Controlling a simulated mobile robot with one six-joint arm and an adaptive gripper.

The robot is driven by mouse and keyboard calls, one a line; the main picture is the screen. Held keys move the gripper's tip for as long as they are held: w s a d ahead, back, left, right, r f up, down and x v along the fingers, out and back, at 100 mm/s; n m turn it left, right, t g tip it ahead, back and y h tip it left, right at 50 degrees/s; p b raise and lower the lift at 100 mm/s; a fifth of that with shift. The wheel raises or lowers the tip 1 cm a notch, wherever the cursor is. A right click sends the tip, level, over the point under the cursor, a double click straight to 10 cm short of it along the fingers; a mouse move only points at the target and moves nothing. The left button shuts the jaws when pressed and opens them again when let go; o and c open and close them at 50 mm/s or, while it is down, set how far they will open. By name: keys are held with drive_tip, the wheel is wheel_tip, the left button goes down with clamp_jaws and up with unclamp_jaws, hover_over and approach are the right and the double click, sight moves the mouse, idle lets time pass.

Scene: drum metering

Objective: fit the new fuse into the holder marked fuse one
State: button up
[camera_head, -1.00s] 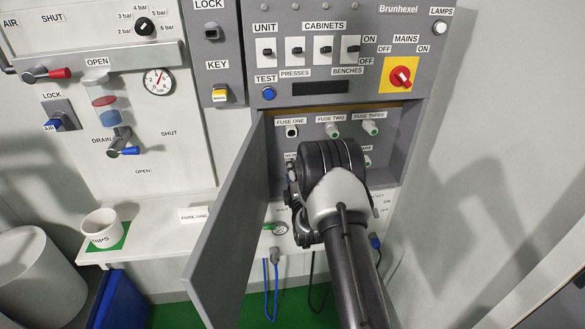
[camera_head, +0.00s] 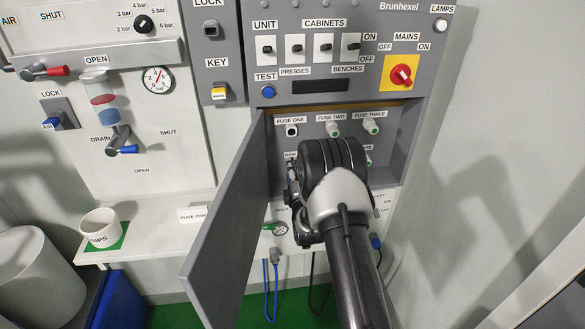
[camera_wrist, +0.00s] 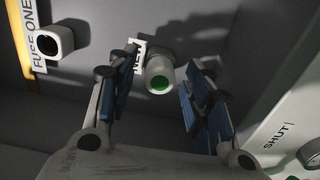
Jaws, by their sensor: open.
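The new fuse (camera_wrist: 158,78), a pale cylinder with a green end, sits by the label NEW in the wrist view. My gripper (camera_wrist: 160,92) is open, with one blue-padded finger on each side of it. Whether a pad touches it cannot be told. The fuse one holder (camera_wrist: 54,42) is a white socket with a dark opening, at upper left beside its label. It also shows in the head view (camera_head: 291,130), inside the open cabinet. My wrist hides the new fuse and most of my gripper in the head view.
The grey cabinet door (camera_head: 228,225) hangs open left of my arm. A white shelf (camera_head: 150,208) with a chips cup (camera_head: 100,228) is at lower left.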

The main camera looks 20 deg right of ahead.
idle(0.3)
clamp_jaws()
idle(0.5)
drive_tip(key=shift+s, duration=0.1)
drive_tip(key=shift+v, duration=2.9)
drive_tip(key=shift+s, duration=0.1)
drive_tip(key=v, duration=0.3)
drive_tip(key=shift+s+a+b, duration=0.2)
drive_tip(key=shift+s+b, duration=0.15)
drive_tip(key=shift+r, duration=0.1)
